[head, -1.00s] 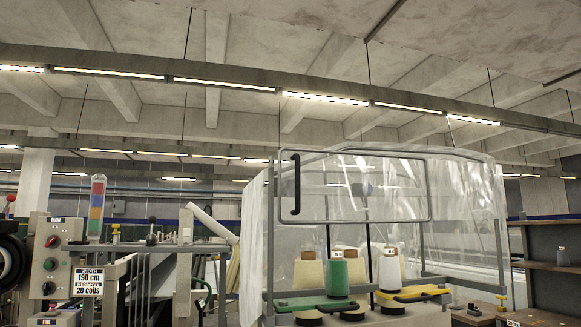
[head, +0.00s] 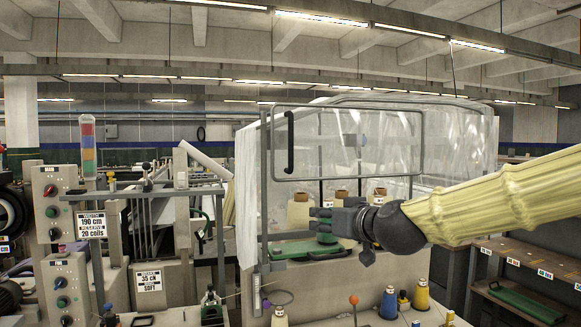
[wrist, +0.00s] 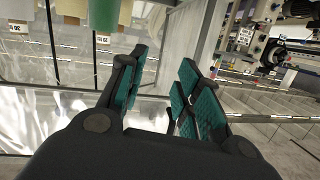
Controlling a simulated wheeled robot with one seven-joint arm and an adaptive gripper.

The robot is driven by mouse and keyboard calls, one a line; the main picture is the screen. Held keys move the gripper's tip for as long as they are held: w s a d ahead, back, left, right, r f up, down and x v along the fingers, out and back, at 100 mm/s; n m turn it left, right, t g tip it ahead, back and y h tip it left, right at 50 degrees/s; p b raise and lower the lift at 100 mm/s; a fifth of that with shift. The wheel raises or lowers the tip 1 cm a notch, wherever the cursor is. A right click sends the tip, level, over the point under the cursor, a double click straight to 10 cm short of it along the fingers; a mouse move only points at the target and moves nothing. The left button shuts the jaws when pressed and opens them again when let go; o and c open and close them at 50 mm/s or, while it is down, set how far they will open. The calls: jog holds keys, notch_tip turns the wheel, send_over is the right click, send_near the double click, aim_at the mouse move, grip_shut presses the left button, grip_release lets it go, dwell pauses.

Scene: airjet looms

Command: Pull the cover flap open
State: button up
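The cover flap (head: 350,178) is a clear sheet in a rounded grey frame, on the front of a see-through cover. It looks closed, lying flat against the cover. Its black upright bar handle (head: 290,143) is at the flap's left side. My gripper (head: 322,216) reaches in from the right, below the flap and lower right of the handle. In the wrist view my gripper (wrist: 164,65) has its teal-padded fingers apart with nothing between them. The handle is not clearly visible in the wrist view.
Yarn cones stand inside the cover, near a green tray (head: 300,250). More cones, blue (head: 389,303) and yellow (head: 421,295), and an orange-knobbed lever (head: 354,300) stand below in front. A control panel (head: 55,210) is at left, shelves (head: 520,255) at right.

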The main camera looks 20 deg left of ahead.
jog(key=n+t+y+p, duration=0.1)
jog(key=n+y+p, duration=0.1)
send_near(292, 137)
jog(key=shift+p+x, duration=2.55)
jog(key=shift+x, duration=2.75)
grip_shut()
